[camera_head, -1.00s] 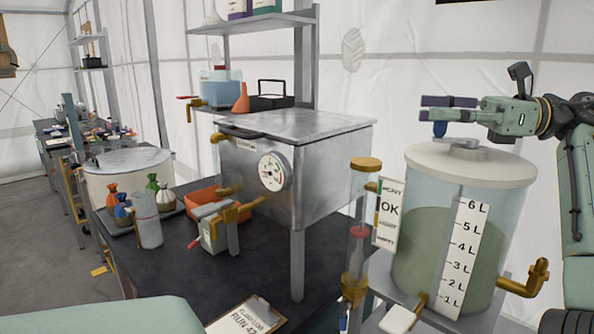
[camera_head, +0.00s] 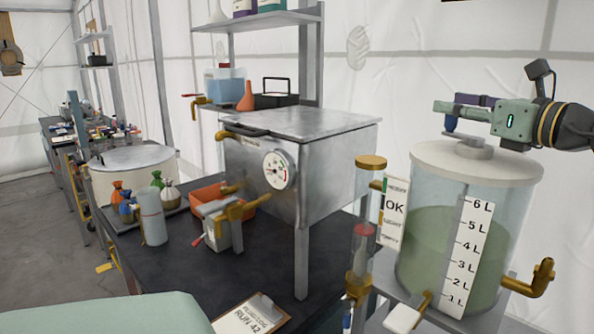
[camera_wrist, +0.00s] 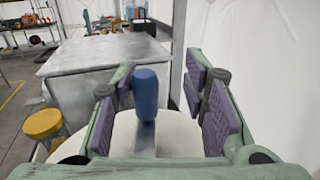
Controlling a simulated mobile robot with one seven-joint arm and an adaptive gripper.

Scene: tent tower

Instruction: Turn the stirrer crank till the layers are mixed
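The stirrer tank (camera_head: 428,190) is a clear cylinder with a pale lid (camera_head: 430,155) and a white litre scale (camera_head: 468,255). Cloudy green liquid (camera_head: 422,240) fills its lower part, with a paler, clearer zone above; no sharp bands show within the green. The crank arm (camera_head: 472,141) on the lid carries an upright blue knob (camera_head: 451,122), also in the wrist view (camera_wrist: 146,92). My gripper (camera_head: 452,104) is over the lid with its fingers around the knob. In the wrist view my gripper (camera_wrist: 165,95) is open, the knob close to its left finger; contact is unclear.
A metal box with a dial (camera_head: 300,170) stands left of the tank. A glass column with a brass cap (camera_head: 370,162) and an OK card (camera_head: 394,212) stands close by the tank. A brass tap (camera_head: 535,283) sticks out right. A clipboard (camera_head: 250,315) lies in front.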

